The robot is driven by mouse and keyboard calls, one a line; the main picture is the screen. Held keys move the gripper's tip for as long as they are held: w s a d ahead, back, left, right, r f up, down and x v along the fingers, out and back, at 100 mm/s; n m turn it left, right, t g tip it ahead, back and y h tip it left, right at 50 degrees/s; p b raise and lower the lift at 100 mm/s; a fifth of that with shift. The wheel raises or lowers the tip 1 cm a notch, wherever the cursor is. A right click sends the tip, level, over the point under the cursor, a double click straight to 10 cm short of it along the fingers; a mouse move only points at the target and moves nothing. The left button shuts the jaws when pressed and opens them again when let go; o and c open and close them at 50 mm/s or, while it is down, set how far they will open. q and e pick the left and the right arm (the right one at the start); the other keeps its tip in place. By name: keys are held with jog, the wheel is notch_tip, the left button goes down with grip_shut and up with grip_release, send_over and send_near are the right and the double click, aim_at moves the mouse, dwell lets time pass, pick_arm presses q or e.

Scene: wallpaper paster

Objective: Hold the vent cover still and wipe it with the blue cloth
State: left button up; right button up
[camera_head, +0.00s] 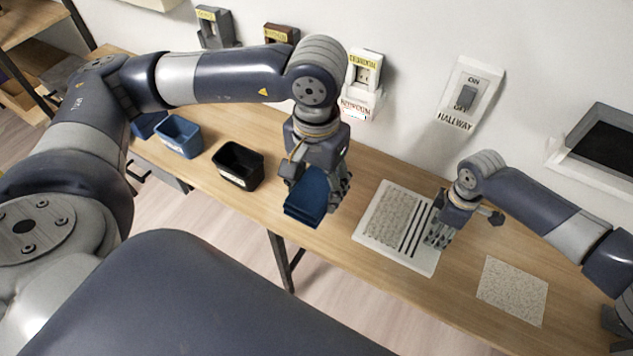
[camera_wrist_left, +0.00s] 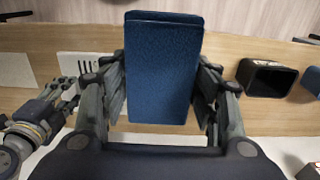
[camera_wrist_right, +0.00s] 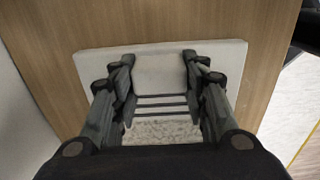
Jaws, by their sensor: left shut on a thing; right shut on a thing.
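The vent cover (camera_head: 369,235) is a white plate lying flat on the table, with dark slots and a speckled grey patch. My right gripper (camera_head: 438,237) points down at its right end. In the right wrist view the fingers (camera_wrist_right: 159,62) are shut on a pale raised part of the vent cover (camera_wrist_right: 225,70), beside the slots. My left gripper (camera_head: 318,182) is shut on the folded blue cloth (camera_head: 306,200), held above the table's front edge, left of the vent cover and apart from it. The cloth (camera_wrist_left: 163,70) hangs between the fingers in the left wrist view.
A speckled square sheet (camera_head: 512,290) lies on the table (camera_head: 385,285) right of the vent cover. A black bin (camera_head: 238,166) and blue bins (camera_head: 179,136) stand to the left. Switch boxes, including one marked HALLWAY (camera_head: 470,95), are on the wall behind.

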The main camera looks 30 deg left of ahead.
jog(key=o, duration=1.5)
pick_arm(q)
jog(key=shift+r, duration=0.1)
jog(key=shift+r+p, duration=0.9)
jog(key=shift+p, duration=0.05)
pick_arm(e)
jog(key=shift+r, duration=0.95)
pick_arm(q)
jog(key=shift+f, duration=0.1)
pick_arm(e)
jog(key=shift+f, duration=0.15)
pick_arm(q)
jog(key=shift+f+b, duration=0.5)
jog(key=shift+b, duration=0.1)
pick_arm(e)
jog(key=shift+f, duration=0.85)
jog(key=shift+c, duration=0.7)
